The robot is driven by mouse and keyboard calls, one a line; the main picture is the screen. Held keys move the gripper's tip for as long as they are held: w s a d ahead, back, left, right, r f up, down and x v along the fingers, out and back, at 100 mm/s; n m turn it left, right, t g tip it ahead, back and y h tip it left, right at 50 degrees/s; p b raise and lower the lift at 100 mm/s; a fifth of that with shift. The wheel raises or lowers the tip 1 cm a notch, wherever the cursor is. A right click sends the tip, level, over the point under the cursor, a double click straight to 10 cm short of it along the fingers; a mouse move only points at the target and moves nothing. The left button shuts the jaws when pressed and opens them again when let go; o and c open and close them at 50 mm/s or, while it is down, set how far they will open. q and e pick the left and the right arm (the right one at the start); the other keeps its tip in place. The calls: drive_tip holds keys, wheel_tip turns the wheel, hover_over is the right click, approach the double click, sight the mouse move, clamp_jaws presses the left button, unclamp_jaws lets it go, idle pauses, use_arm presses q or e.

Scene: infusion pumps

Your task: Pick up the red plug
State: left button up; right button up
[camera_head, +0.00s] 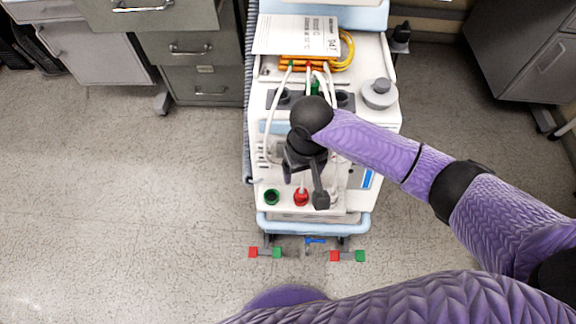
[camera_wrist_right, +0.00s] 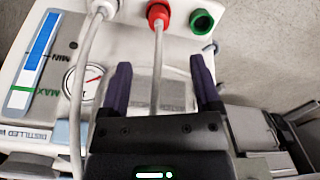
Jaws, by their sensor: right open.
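The red plug (camera_head: 301,198) sits on the front of the white cart, with a pale hose running from it. It shows at the top of the right wrist view (camera_wrist_right: 158,14). My right gripper (camera_head: 304,184) is open over the cart's front part. In the wrist view its two dark fingers (camera_wrist_right: 160,64) stand either side of the red plug's hose, short of the plug itself. Nothing is clamped between them. My left gripper is not in view.
A green-ringed port (camera_head: 271,196) is beside the red plug, on its left. A white plug with a hose (camera_wrist_right: 103,7) and a pressure gauge (camera_wrist_right: 85,82) are also close. Drawer cabinets (camera_head: 190,70) stand left of the cart. The floor in front is mostly clear.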

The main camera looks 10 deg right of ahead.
sight(302, 190)
drive_tip(key=shift+w+r, duration=0.1)
drive_tip(key=f+b, duration=0.4)
drive_tip(key=f, duration=0.1)
drive_tip(key=f+b, duration=0.4)
drive_tip(key=f, duration=0.1)
drive_tip(key=shift+s, duration=0.2)
drive_tip(key=shift+r+p, duration=0.3)
drive_tip(key=shift+r, duration=0.05)
drive_tip(key=c, duration=0.7)
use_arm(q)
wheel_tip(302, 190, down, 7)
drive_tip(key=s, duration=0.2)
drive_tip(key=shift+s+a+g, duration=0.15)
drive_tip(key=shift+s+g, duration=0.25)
use_arm(e)
clamp_jaws()
